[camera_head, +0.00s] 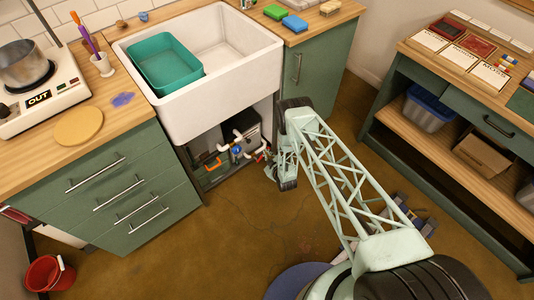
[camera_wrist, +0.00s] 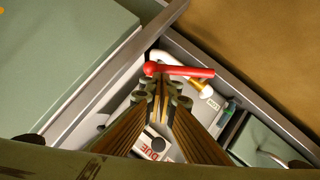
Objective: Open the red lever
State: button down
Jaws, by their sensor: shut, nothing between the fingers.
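The red lever (camera_wrist: 188,71) lies nearly level across the upper middle of the wrist view, with a rounded left end. A white pipe with a brass-coloured fitting (camera_wrist: 198,86) is at its right part. My gripper (camera_wrist: 159,84) is shut and empty, with its fingertips right at the lever's left part. I cannot tell whether they touch it. In the head view my gripper (camera_head: 270,172) is low in front of the open space under the sink, beside the pipes (camera_head: 236,147). The lever is too small there to tell its pose.
The white sink (camera_head: 235,75) holds a teal tub (camera_head: 165,68) above the pipes. Green drawers (camera_head: 125,190) stand left and a green cabinet door (camera_head: 300,68) right. A grey frame edge (camera_wrist: 240,95) runs close by the fingers. The brown floor (camera_head: 200,245) in front is mostly clear.

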jog(key=a+r+p+v, duration=0.1)
jog(key=p+v, duration=0.3)
jog(key=v, duration=0.8)
jog(key=shift+a, duration=0.45)
jog(key=shift+r, duration=0.1)
